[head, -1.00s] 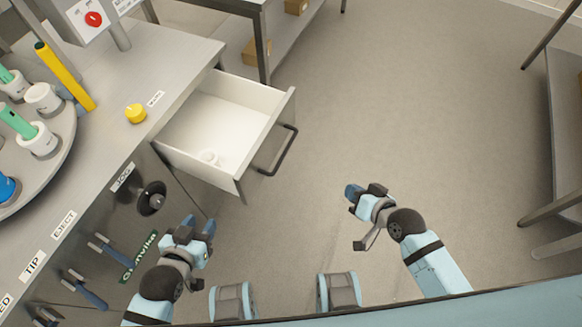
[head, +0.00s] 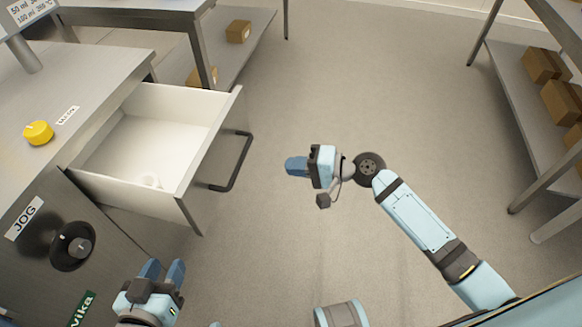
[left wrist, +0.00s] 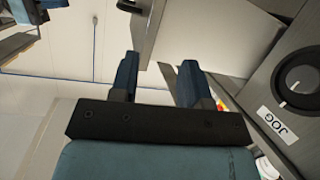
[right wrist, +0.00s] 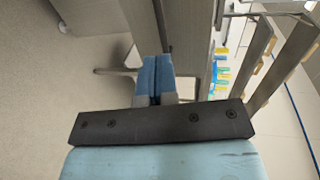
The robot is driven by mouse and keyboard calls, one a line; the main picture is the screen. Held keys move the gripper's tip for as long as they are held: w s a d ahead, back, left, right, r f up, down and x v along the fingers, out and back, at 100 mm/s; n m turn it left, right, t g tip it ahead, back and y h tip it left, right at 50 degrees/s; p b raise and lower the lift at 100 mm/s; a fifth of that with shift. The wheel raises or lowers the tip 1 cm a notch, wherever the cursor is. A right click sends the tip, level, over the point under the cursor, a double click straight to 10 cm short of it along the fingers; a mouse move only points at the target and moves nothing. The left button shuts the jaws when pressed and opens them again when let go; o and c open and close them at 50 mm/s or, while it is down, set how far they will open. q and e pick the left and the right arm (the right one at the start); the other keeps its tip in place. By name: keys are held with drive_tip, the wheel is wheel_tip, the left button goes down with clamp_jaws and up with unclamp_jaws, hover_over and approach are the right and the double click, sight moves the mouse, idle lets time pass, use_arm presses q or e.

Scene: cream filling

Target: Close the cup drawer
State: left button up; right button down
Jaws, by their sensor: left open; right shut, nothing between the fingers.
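My left gripper (head: 164,271) is open and empty, below the drawer near the counter front. Its spread fingers show in the left wrist view (left wrist: 158,80).
A dark JOG knob (head: 73,246) sticks out of the counter front near my left gripper. A yellow knob (head: 39,132) sits on the counter top. Shelves with brown boxes (head: 560,102) stand at the right. The floor right of the drawer is clear.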

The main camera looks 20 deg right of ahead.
sight(241, 164)
use_arm(q)
drive_tip(key=shift+t+h, duration=0.7)
drive_tip(key=shift+t, duration=0.2)
drive_tip(key=r, duration=0.1)
drive_tip(key=d+r+b, duration=0.1)
drive_tip(key=w+r, duration=0.1)
drive_tip(key=shift+d+r+b, duration=0.3)
drive_tip(key=shift+r+b, duration=0.1)
use_arm(e)
drive_tip(key=x, duration=1.1)
drive_tip(key=shift+a, duration=0.1)
